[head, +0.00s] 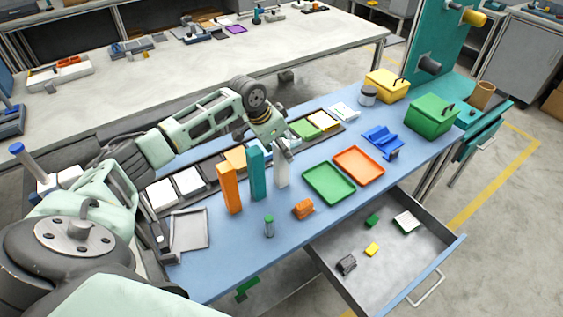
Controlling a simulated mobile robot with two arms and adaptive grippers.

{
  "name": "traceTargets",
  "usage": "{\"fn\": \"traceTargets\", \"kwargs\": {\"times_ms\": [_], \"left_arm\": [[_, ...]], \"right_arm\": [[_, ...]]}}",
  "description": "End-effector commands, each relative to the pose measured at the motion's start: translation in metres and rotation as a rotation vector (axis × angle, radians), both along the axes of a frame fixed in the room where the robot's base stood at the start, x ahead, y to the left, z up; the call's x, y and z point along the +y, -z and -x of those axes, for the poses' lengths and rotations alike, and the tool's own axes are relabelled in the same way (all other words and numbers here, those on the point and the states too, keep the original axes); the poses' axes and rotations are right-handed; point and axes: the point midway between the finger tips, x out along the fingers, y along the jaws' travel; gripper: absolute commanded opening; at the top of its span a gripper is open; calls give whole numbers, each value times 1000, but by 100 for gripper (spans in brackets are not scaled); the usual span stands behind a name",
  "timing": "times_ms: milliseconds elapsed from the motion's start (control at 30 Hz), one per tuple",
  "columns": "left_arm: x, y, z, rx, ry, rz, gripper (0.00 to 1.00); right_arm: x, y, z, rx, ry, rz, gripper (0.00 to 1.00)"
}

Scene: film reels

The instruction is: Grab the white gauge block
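A tall white block (282,172), which looks like the white gauge block, stands upright on the blue bench top (255,265), right of a tall teal block (257,172) and a tall orange block (229,188). My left gripper (284,150) reaches in from the left and points down at the top of the white block. The gripper covers the block's upper end. I cannot tell whether its fingers touch or close on it. My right gripper is not in view.
A green tray (329,184) and an orange tray (358,166) lie right of the white block. A small orange piece (303,209) and a small green-topped cylinder (269,226) stand in front. An open drawer (385,275) juts out at the front right.

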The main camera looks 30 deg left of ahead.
Motion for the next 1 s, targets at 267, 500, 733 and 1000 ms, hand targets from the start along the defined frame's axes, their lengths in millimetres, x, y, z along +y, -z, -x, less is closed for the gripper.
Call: {"fn": "traceTargets", "kwargs": {"times_ms": [267, 500, 733, 1000], "left_arm": [[0, 4, -2, -1, 1, -1, 53], [0, 4, -1, -1, 1, -1, 33], [0, 4, -1, -1, 1, -1, 13], [0, 4, -1, -1, 0, 0, 0]], "right_arm": [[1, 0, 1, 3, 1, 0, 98], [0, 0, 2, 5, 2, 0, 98], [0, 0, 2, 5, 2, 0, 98], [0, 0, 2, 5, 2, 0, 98]]}}
